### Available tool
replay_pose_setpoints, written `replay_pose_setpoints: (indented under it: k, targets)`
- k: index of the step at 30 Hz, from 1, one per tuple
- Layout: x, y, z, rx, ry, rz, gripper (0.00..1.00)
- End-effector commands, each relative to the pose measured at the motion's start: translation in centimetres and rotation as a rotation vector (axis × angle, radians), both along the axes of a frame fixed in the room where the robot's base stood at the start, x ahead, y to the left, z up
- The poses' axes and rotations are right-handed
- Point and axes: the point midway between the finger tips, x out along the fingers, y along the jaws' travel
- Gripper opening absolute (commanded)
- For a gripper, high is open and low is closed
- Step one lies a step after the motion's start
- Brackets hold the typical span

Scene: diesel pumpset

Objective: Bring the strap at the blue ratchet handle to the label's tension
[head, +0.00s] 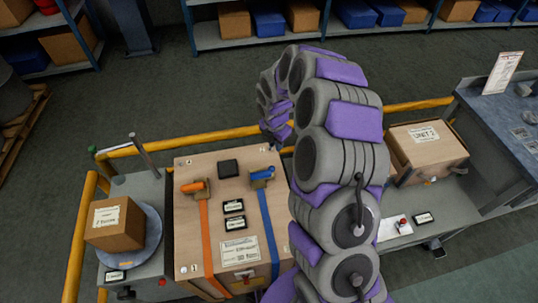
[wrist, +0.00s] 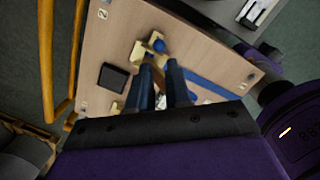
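The blue ratchet handle (head: 263,173) sits on a tan ratchet on top of a wooden crate (head: 185,245), at the upper end of the blue strap (head: 269,232). In the wrist view, the ratchet's blue rounded end (wrist: 158,46) shows just beyond my fingertips. Whether a finger touches the handle cannot be told. The blue strap also shows in the wrist view (wrist: 222,91). A white label (head: 240,252) lies on the crate; its writing is too small to read.
An orange ratchet handle (head: 195,186) with an orange strap (head: 205,238) is on the crate's left. A black block (head: 228,167) and two small displays (head: 233,206) lie between the straps. Yellow rails (head: 205,137) run behind. A carton (head: 115,224) stands left, another box (head: 425,145) right.

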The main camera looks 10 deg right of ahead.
Motion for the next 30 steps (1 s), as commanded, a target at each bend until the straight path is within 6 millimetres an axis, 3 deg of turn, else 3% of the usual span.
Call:
replay_pose_setpoints:
  k: [6, 19, 30]
  targets:
    - [1.6, -1.9, -0.3, -0.016, 0.004, -0.403, 0.00]
    - [4.2, -3.8, -0.5, -0.046, -0.032, -1.181, 0.00]
    - [6.3, -3.9, -0.9, -0.072, -0.094, -1.825, 0.00]
